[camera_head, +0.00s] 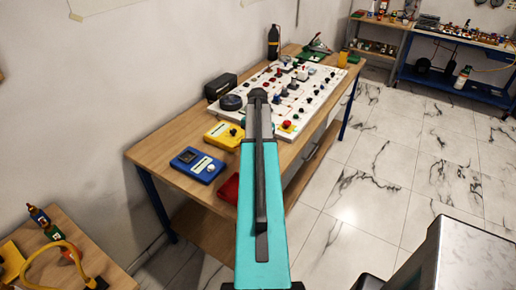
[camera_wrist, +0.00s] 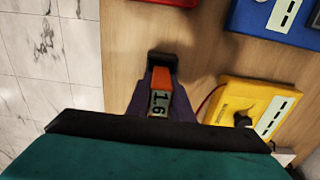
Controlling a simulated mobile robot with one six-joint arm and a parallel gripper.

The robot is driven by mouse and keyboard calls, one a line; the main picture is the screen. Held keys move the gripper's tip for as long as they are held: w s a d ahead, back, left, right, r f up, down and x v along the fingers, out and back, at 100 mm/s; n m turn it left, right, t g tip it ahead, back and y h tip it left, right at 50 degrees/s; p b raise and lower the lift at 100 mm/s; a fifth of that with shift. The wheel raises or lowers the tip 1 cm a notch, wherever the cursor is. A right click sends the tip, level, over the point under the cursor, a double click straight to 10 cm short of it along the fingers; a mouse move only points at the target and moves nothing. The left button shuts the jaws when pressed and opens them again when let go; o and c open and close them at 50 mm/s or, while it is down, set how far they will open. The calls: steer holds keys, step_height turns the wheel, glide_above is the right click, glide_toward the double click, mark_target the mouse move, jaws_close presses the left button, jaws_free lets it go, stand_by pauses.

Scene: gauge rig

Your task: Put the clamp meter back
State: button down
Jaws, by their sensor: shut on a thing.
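The clamp meter (camera_wrist: 160,77), orange with a small display reading about 1.6, shows in the wrist view. My gripper (camera_wrist: 160,92) is shut on it, with dark parts on both sides of it. The meter is over the wooden table top (camera_wrist: 125,40); whether it touches the wood I cannot tell. In the head view my teal arm covers the middle of the table, and I cannot make out the gripper or the clamp meter.
A yellow meter (camera_head: 224,135), a blue meter (camera_head: 198,164) and a red device (camera_head: 229,188) lie along the near part of the table. A white board (camera_head: 300,88) with several knobs and a black case (camera_head: 220,86) are farther back. Bare wood shows at left.

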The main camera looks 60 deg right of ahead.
steer(key=shift+f, duration=0.15)
steer(key=c, duration=1.6)
jaws_free()
steer(key=shift+o, duration=0.2)
steer(key=shift+r+b, duration=2.1)
steer(key=shift+r, duration=4.05)
